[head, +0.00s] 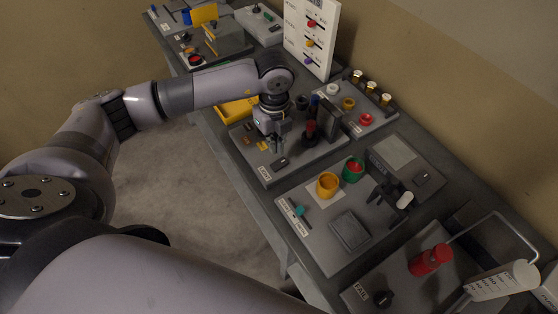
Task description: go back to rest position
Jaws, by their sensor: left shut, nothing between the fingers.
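My left arm comes in from the left and reaches over the long grey table. My left gripper (274,142) points down above a grey board with small yellow and dark parts. Its fingers are small in the picture; they look shut with nothing between them. A red-topped dark piece (310,130) stands just right of the gripper. My right gripper is not in view.
The table (222,148) runs from upper left to lower right against a wall. The floor (185,200) left of the table is clear.

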